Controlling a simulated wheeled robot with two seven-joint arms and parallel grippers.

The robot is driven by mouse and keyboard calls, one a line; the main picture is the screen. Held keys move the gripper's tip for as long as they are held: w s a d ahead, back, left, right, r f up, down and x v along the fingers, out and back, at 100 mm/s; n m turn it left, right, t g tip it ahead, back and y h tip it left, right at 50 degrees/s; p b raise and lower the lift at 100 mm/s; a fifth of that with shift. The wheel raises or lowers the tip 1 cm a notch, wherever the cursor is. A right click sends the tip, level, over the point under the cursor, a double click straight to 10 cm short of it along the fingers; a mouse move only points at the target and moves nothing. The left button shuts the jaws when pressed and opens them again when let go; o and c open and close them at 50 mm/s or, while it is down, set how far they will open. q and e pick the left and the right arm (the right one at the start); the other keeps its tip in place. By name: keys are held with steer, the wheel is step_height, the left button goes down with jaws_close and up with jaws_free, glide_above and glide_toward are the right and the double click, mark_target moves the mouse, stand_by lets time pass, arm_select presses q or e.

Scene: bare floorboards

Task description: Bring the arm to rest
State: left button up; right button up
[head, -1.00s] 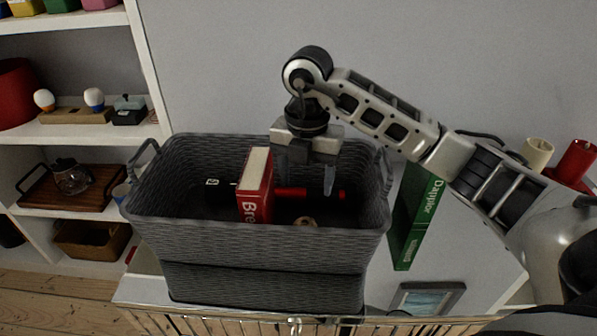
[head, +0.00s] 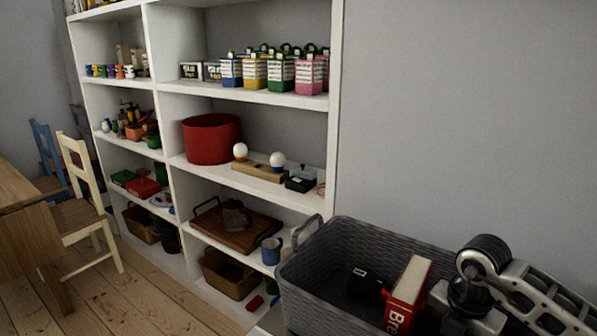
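My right arm (head: 525,290) comes in from the right edge at the lower right. A dark item (head: 366,284) lies in the basket left of the book. My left gripper does not show.
A white shelf unit (head: 335,100) stands left of the basket, with colourful boxes (head: 268,70), a red pot (head: 211,138), a wooden tray (head: 236,229) and a blue mug (head: 271,250). A pale chair (head: 85,190) and table (head: 30,240) are at the far left. Floorboards (head: 150,300) between are clear.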

steer(key=shift+r, duration=0.55)
